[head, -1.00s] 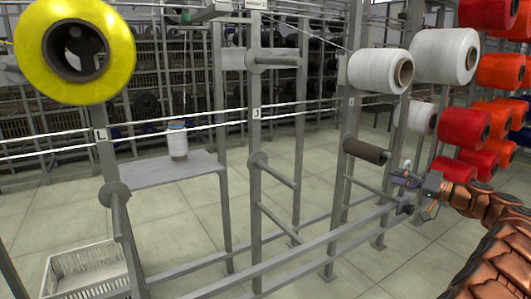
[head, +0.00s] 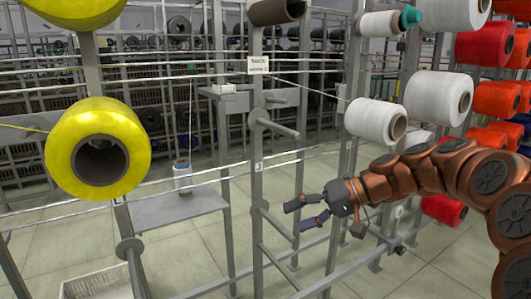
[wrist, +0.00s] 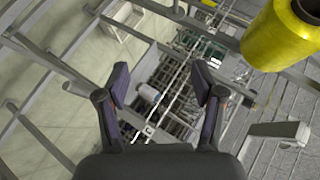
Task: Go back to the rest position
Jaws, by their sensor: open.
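My gripper (head: 307,212) is open and empty, in free air in front of the grey rack, with its fingers pointing left in the head view. My copper-coloured arm reaches in from the right. In the wrist view the two dark fingers (wrist: 162,82) stand wide apart with nothing between them. The grey rack (head: 258,165) stands behind the gripper, with bare pegs near it. I cannot tell exactly how far the fingers are from the rack.
A yellow bobbin (head: 98,148) hangs at the left and shows in the wrist view (wrist: 285,35). White bobbins (head: 375,121) and red ones (head: 483,45) hang at the right. A small white spool (head: 182,177) stands on a grey shelf (head: 178,210). A brown tube (head: 277,11) sits up top.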

